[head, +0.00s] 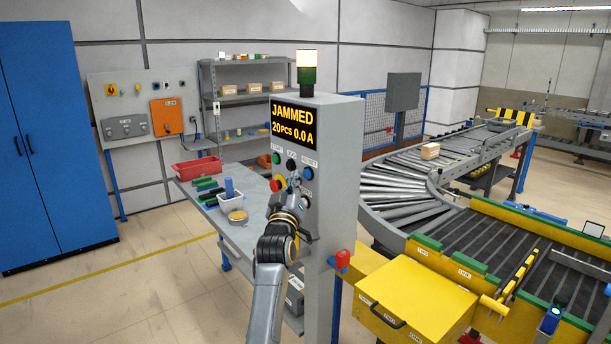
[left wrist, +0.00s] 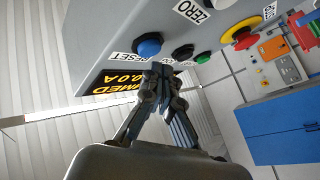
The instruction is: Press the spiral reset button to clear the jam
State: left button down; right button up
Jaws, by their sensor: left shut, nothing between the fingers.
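The blue reset button (head: 308,173) is on the grey control post (head: 335,190), below a lit display (head: 292,123) reading "JAMMED 20PCS 0.0 A". In the left wrist view the post appears upside down, with the blue button (left wrist: 149,45) beside its RESET label. My left gripper (head: 296,182) is shut and empty, raised in front of the button panel. Its closed fingertips (left wrist: 161,70) appear just below the blue and black buttons in the wrist view; I cannot tell whether they touch the panel. My right gripper is not in view.
A black button (left wrist: 182,53), a green button (left wrist: 203,57) and a red emergency stop (left wrist: 240,36) sit close by on the panel. A bench (head: 240,240) stands behind the post. The roller conveyor (head: 385,190) carries a carton (head: 430,151) at the right.

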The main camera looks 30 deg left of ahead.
pick_arm(q)
jog(key=shift+w, duration=0.1)
jog(key=shift+w+d, duration=0.2)
jog(key=shift+w, duration=0.1)
jog(key=shift+w+d, duration=0.15)
jog(key=shift+w, duration=0.2)
dwell(0.7)
jog(key=shift+s, duration=0.15)
jog(key=shift+s+a+p, duration=0.3)
jog(key=shift+s, duration=0.3)
jog(key=s, duration=0.1)
jog(key=s+a+p, duration=0.1)
jog(key=s, duration=0.1)
jog(key=s+a, duration=0.1)
jog(key=shift+s+p, duration=0.3)
jog(key=shift+p, duration=0.1)
